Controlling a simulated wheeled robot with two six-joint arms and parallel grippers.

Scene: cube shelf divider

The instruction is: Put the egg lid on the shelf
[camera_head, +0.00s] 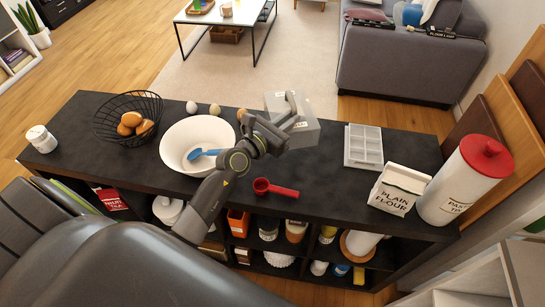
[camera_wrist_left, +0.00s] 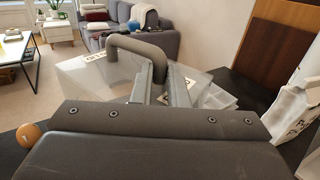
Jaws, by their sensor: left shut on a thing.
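The egg lid (camera_head: 308,133) is a translucent grey box with a small label and a dark handle. My left gripper (camera_head: 290,115) is shut on it and holds it over the back edge of the black shelf unit (camera_head: 330,180), apparently above the top. In the left wrist view the lid (camera_wrist_left: 92,80) hangs beyond the left gripper (camera_wrist_left: 150,75), its handle arching up. A pale tray with compartments (camera_head: 363,147) lies on the top, right of the lid. My right gripper is not in view.
Left of the lid are a white bowl (camera_head: 175,148) with a blue spoon, several eggs, and a wire basket (camera_head: 127,98). A red scoop (camera_head: 275,188) lies in front. A flour bag (camera_head: 397,188) and a red-lidded canister (camera_head: 463,180) stand right. Cubbies below hold several goods.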

